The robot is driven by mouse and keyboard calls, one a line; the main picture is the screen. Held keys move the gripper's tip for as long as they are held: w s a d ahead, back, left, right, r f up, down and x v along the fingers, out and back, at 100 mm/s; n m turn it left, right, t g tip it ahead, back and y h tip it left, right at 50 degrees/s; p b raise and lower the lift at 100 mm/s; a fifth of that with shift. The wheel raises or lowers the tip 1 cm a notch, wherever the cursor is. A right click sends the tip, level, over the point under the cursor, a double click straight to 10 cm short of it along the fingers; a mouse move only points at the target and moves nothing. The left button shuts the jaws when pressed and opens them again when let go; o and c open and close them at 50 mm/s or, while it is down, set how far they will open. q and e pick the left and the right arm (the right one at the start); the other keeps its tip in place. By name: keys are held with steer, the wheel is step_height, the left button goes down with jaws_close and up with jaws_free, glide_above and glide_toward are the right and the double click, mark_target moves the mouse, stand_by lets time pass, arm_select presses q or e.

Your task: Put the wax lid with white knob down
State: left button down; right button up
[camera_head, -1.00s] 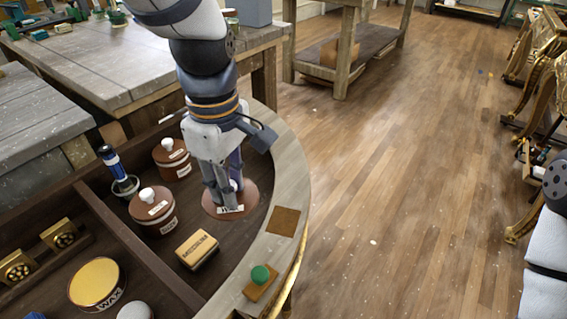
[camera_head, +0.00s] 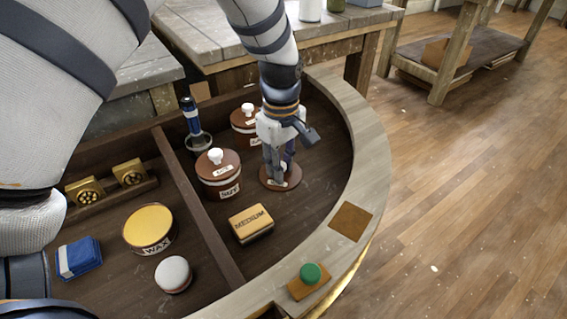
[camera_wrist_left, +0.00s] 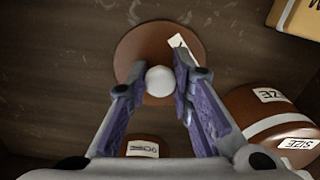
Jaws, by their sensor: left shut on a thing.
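The wax lid (camera_head: 292,182) is a flat brown disc with a white knob and a pale label. My left gripper (camera_head: 281,166) points down over it and is shut on its knob. In the left wrist view the white knob (camera_wrist_left: 160,82) sits between the fingertips (camera_wrist_left: 160,72), with the brown lid (camera_wrist_left: 138,47) around it. The lid looks level and low over the dark floor of the curved console tray (camera_head: 318,150); I cannot tell whether it touches. The wax tin (camera_head: 150,226), uncovered with a yellow top, stands left of the divider. My right gripper is out of view.
Two lidded brown jars stand left of the lid, one close (camera_head: 219,180) and one behind (camera_head: 243,125). A MEDIUM block (camera_head: 251,223) lies in front. The divider (camera_head: 200,213) and pale curved rim (camera_head: 371,165) bound this compartment. Bare floor lies right of the lid.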

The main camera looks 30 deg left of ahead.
arm_select(q)
steer(key=shift+r, duration=0.2)
steer(key=shift+f, duration=0.15)
steer(key=c, duration=1.4)
jaws_free()
step_height(320, 180, up, 12)
steer(key=shift+r+p, duration=0.15)
steer(key=shift+p, duration=0.5)
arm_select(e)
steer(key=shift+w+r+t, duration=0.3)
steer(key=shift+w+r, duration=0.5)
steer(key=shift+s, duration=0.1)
